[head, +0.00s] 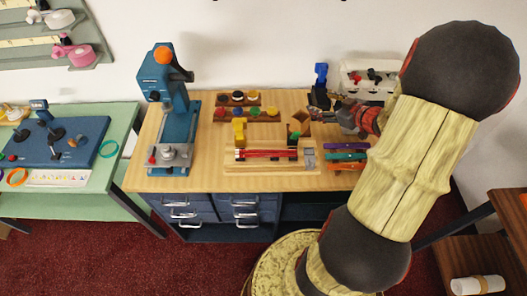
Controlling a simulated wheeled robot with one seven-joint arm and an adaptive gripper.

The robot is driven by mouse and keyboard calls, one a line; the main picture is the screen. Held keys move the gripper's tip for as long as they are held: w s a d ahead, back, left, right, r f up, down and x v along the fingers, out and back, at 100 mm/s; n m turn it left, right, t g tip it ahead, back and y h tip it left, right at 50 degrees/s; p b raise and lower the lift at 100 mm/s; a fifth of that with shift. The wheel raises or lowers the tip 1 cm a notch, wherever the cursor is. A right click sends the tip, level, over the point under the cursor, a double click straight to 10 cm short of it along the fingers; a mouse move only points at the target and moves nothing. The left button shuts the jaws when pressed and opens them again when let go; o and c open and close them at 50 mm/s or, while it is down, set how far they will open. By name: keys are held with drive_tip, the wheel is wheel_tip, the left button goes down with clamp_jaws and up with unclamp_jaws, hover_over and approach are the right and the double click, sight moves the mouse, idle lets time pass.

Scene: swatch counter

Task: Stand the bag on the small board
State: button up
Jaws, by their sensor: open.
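My gripper (321,103) is open at the right part of the wooden counter, reaching in from the right. Its fingers look dark and small here, and I cannot see anything held between them. I cannot clearly identify the bag. A small brown square piece (302,116) lies just left of the fingers, but I cannot tell if it is the small board. A small green and brown item (294,130) is in front of it. A yellow item (239,131) stands further left. A blue upright item (321,75) is behind my gripper.
A blue press (179,125) stands at the counter's left. Two brown racks hold round pieces, one at the back (226,99). A wooden tray with red rods (265,155) lies in front. Coloured strips (347,156) are near my arm. A white box (366,75) stands behind.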

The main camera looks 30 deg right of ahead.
drive_tip(key=w+a+r+m+g+h, duration=0.25)
drive_tip(key=a+r+h, duration=0.4)
drive_tip(key=r, duration=0.85)
drive_tip(key=s+a+g+y, duration=0.1)
drive_tip(key=s+a+y, duration=0.1)
drive_tip(key=s+a, duration=0.4)
drive_tip(key=s+a+g+y, duration=0.2)
drive_tip(key=s+a, duration=0.4)
drive_tip(key=a, duration=0.7)
drive_tip(key=s+a+g+y, duration=0.1)
drive_tip(key=s+a+y, duration=0.1)
drive_tip(key=s+a, duration=0.4)
drive_tip(key=a, duration=0.4)
drive_tip(key=shift+a+f+y, duration=0.2)
drive_tip(key=shift+a+y, duration=0.1)
drive_tip(key=shift+y, duration=0.05)
